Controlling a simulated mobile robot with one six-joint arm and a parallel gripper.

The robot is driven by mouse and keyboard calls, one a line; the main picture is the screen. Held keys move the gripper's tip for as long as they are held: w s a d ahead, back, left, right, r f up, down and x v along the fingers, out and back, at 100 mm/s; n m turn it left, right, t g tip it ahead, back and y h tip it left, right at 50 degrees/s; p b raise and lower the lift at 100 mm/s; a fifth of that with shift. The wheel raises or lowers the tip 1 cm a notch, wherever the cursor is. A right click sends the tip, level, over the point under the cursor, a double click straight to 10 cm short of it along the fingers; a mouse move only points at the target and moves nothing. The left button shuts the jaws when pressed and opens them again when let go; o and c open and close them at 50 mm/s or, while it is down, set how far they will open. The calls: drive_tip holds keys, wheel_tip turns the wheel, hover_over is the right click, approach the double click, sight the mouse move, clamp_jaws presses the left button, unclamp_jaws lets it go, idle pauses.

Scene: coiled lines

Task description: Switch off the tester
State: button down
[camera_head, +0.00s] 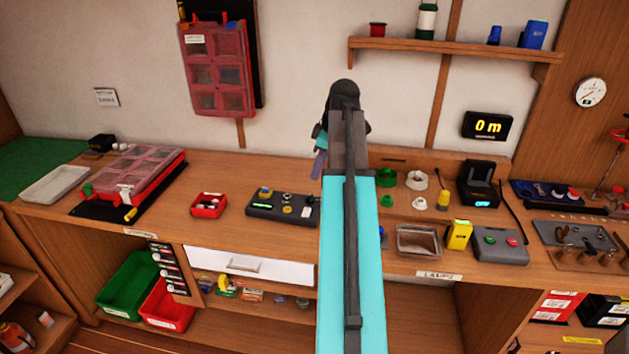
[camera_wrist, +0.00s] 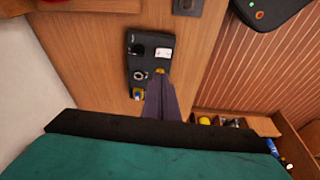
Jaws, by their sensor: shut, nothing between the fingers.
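A dark box (camera_head: 283,207), which I take to be the tester, lies on the bench left of my arm. It has a blue and yellow part at its left end, a small green light, a knob and a pale label. In the wrist view the box (camera_wrist: 150,52) shows a round knob, a white label and a yellow spot close to my fingertips. My gripper (camera_head: 318,165) is shut and empty, pointing down. In the wrist view its fingers (camera_wrist: 160,82) overlap the lower right edge of the box; I cannot tell whether they touch.
A red tray (camera_head: 208,205) stands left of the box. Right of my arm are a grey box (camera_head: 500,245) with green and red buttons, a yellow device (camera_head: 458,234) and a metal tray (camera_head: 418,241). A white drawer (camera_head: 250,265) lies below the bench top.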

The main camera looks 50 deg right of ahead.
drive_tip(key=p, duration=0.3)
hover_over(306, 209)
drive_tip(key=s, duration=0.1)
drive_tip(key=shift+s+a+f, duration=0.1)
drive_tip(key=shift+f, duration=2.15)
drive_tip(key=shift+s+f, duration=0.1)
drive_tip(key=shift+f, duration=2.15)
drive_tip(key=shift+w+d+f+p, duration=0.15)
drive_tip(key=shift+f+p, duration=0.35)
drive_tip(key=shift+f, duration=1.45)
drive_tip(key=shift+d+f, duration=0.1)
drive_tip(key=shift+f, duration=0.1)
